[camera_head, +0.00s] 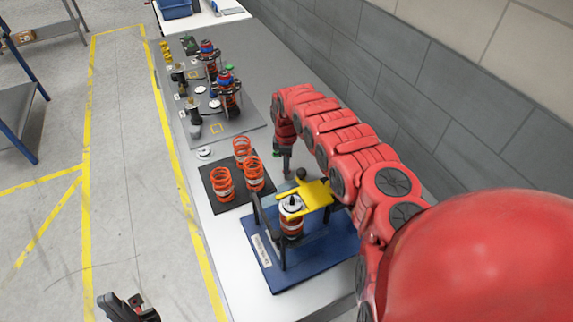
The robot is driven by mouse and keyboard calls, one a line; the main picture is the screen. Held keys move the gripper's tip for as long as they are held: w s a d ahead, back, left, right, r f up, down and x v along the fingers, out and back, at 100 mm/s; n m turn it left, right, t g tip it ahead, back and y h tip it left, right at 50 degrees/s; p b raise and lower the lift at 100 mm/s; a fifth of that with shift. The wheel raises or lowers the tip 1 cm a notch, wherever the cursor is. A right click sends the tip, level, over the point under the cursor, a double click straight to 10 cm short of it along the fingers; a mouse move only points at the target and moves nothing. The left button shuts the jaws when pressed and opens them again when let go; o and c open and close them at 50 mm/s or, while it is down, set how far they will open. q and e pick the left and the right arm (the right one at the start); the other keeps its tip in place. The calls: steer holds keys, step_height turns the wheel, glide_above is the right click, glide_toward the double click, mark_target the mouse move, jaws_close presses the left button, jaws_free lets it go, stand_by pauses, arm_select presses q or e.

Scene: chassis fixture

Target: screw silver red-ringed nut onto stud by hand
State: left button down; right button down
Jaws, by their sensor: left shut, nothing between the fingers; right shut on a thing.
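A blue-based fixture (265,262) with dark uprights and a yellow bar (304,199) stands on the near part of the table. An orange-red spring assembly (291,224) stands upright in it, with a silver and dark top (291,203) where the stud would be; I cannot make out the stud itself. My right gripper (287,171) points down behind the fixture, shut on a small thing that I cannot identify. I cannot pick out the silver red-ringed nut. My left gripper (140,308), black, is shut and empty low at the left, over the floor, away from the fixture.
Several orange springs (222,185) stand on a black mat (222,205) left of my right gripper. A white round part (204,153) lies behind them. A grey board (246,128) with several assemblies is farther back. A wall runs along the right.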

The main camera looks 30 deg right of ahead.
steer(key=shift+r, duration=0.1)
steer(key=shift+r+p, duration=0.95)
steer(key=shift+r, duration=0.3)
